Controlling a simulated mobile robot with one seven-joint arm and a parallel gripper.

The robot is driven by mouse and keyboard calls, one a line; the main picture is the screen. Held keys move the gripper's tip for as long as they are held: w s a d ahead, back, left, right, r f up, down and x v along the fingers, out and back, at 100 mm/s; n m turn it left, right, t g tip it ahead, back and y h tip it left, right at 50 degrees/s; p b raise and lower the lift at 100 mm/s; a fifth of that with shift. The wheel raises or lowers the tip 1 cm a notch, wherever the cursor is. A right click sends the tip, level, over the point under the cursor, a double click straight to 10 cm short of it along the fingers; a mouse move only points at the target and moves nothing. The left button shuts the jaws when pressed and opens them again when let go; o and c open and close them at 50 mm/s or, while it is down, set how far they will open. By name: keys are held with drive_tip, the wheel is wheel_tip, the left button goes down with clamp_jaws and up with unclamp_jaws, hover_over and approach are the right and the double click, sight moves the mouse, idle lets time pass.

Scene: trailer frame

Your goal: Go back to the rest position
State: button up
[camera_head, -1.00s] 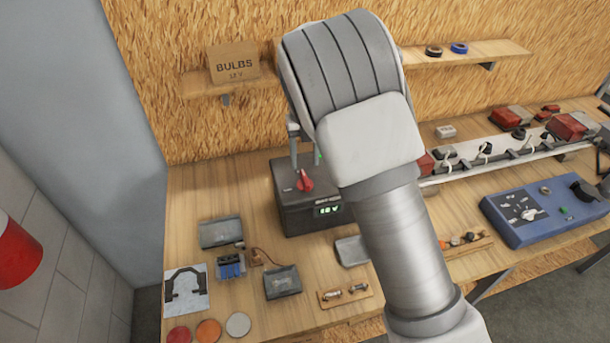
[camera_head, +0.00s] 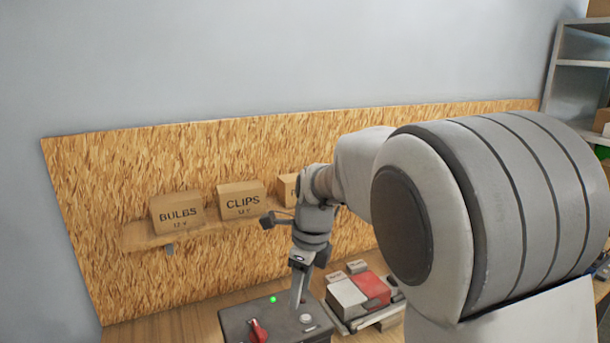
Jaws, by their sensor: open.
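My gripper (camera_head: 298,296) points down in front of the wooden backboard, beside or above the top of a dark power box (camera_head: 237,322). Its fingers are open and overlap in this view, and I see nothing held between them. I cannot tell whether the fingertips touch the box. The box top carries a red knob (camera_head: 258,331), a lit green lamp (camera_head: 273,299) and a pale round button. My arm's large grey links fill the right half of the view and hide much of the bench.
A shelf (camera_head: 140,238) on the backboard holds a BULBS box (camera_head: 178,213), a CLIPS box (camera_head: 241,200) and a partly hidden box. Red and white parts (camera_head: 360,291) lie right of the gripper. A metal rack (camera_head: 575,75) stands at the far right.

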drive_tip(key=s+d+r+n+t+b, duration=0.1)
drive_tip(key=s+d+n+t+b, duration=0.1)
drive_tip(key=s+d+n, duration=0.5)
drive_tip(key=s+d+r+n+t+h+b, duration=0.1)
drive_tip(key=s+d+n+t+b, duration=0.1)
drive_tip(key=s+d+n, duration=0.6)
drive_tip(key=s+n, duration=0.7)
drive_tip(key=s, duration=0.1)
drive_tip(key=shift+n+t+b, duration=0.3)
drive_tip(key=shift+b, duration=0.1)
